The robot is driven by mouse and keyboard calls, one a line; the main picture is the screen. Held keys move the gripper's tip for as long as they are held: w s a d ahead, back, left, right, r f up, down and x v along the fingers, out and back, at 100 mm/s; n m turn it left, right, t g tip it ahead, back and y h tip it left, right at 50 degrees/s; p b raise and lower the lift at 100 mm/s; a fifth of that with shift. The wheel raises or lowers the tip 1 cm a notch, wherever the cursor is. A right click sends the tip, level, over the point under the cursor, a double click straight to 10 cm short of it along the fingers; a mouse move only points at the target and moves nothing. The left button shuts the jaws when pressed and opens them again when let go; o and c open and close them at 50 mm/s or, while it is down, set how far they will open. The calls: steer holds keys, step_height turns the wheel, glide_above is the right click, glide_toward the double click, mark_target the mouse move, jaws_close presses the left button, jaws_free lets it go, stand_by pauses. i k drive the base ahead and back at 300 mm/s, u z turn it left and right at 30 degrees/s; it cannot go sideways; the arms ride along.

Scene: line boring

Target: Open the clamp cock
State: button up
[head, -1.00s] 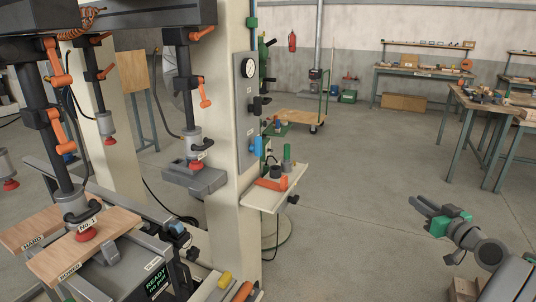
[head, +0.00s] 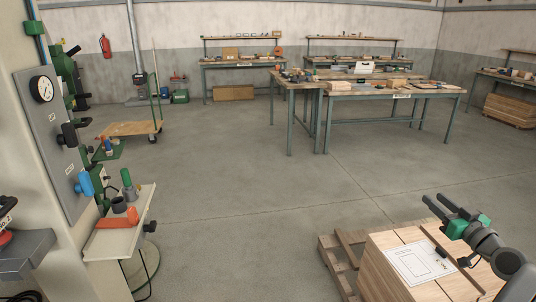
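A grey panel (head: 52,140) on the cream column at the left carries a round gauge (head: 41,88), a black handle (head: 67,134) and a blue handle (head: 85,184). Small labels by the handles are too small to read, so I cannot tell which one is the clamp cock. My gripper (head: 432,198) is at the lower right, far from the panel. Its two dark fingers are apart, with nothing between them.
A small shelf (head: 112,243) with an orange tool and bottles juts out below the panel. Wooden boxes with a paper sheet (head: 417,262) and a pallet (head: 340,262) are near my arm. A flat trolley (head: 130,129) stands behind. The middle floor is clear.

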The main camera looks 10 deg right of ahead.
mark_target(85, 185)
steer(key=u, duration=0.05)
steer(key=i, duration=1.25)
steer(key=u, duration=3)
